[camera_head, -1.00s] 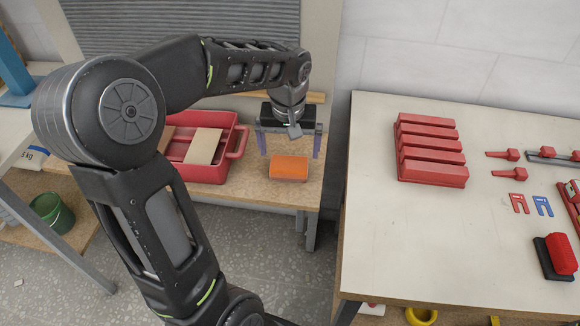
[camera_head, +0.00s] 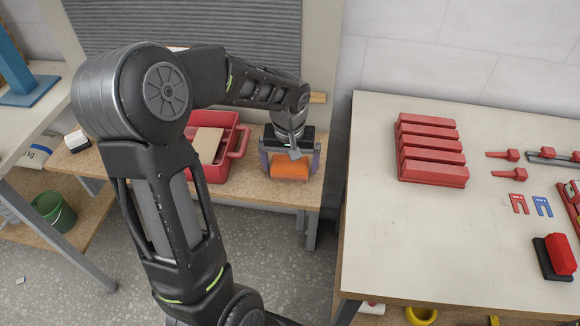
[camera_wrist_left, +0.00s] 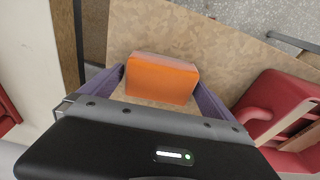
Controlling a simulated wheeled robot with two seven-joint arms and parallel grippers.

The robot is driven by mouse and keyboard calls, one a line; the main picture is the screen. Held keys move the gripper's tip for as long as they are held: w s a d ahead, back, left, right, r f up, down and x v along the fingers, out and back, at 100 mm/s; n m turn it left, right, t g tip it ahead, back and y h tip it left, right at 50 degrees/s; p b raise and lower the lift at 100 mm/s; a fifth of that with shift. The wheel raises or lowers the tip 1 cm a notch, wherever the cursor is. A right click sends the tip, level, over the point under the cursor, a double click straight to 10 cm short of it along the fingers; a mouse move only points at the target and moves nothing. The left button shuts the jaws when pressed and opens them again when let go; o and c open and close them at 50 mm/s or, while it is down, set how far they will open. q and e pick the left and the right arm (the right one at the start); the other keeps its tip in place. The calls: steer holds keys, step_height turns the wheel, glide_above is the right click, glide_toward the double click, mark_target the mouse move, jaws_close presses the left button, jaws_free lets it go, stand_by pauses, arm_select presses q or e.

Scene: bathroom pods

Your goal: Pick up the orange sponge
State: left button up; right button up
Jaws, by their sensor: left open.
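The orange sponge (camera_head: 288,168) is a block lying on the low wooden bench (camera_head: 245,190), to the right of a red bin. My left gripper (camera_head: 290,168) is over it with its purple fingers spread, one on each side of the sponge. In the left wrist view the sponge (camera_wrist_left: 161,78) sits between the two open fingers (camera_wrist_left: 165,88), with its top close to them. Small gaps seem to show beside it, and I cannot tell whether either finger touches it. My right gripper is not in view.
The red bin (camera_head: 236,153) with a tan board in it stands close to the left of the sponge. A grey shutter (camera_head: 200,30) rises behind. The large worktable (camera_head: 400,240) with red parts is to the right. A green bucket (camera_head: 55,212) is at the lower left.

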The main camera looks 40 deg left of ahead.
mark_target(290, 163)
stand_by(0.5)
arm_select(q)
steer(key=c, duration=1.2)
steer(key=shift+o, duration=0.2)
steer(key=shift+r, duration=0.15)
step_height(290, 163, up, 10)
steer(key=shift+f, duration=0.1)
